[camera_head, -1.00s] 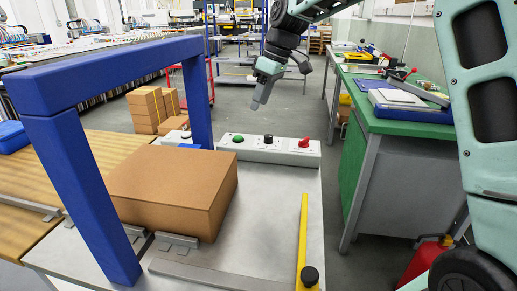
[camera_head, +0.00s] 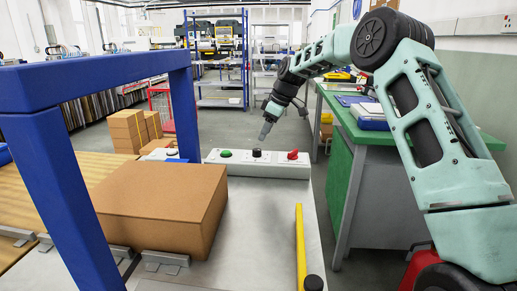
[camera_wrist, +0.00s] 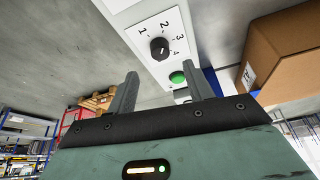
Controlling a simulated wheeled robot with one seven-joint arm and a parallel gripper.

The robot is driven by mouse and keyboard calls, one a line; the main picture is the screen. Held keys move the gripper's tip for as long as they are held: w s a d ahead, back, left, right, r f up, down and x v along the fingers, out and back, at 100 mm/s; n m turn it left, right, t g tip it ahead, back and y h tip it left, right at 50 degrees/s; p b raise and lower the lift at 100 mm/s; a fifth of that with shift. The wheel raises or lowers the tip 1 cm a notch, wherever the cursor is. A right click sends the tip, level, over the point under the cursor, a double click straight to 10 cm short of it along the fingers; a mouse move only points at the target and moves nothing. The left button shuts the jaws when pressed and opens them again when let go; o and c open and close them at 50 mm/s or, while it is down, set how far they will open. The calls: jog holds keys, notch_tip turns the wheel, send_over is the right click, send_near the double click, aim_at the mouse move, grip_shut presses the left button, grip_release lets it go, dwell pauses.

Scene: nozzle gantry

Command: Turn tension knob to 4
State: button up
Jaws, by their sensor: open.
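The black tension knob (camera_head: 256,153) stands in the middle of a white control box (camera_head: 270,171), between a green button (camera_head: 225,153) and a red switch (camera_head: 292,155). In the wrist view the knob (camera_wrist: 159,48) is ringed by the numbers 1, 2, 3 and 4; I cannot tell for sure which its mark points to. My gripper (camera_head: 265,134) hangs just above and slightly right of the knob in the head view. In the wrist view its two fingers (camera_wrist: 162,92) are spread and empty, and the knob lies beyond their tips, untouched.
A cardboard box (camera_head: 160,205) sits left of the panel under a blue gantry frame (camera_head: 182,110). A yellow bar (camera_head: 300,245) stands at the front right of the metal table. A green workbench (camera_head: 345,175) stands to the right. The tabletop before the box is mostly clear.

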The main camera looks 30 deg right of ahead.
aim_at(257, 149)
jog(key=x, duration=0.7)
jog(key=shift+a, duration=0.1)
jog(key=c, duration=1)
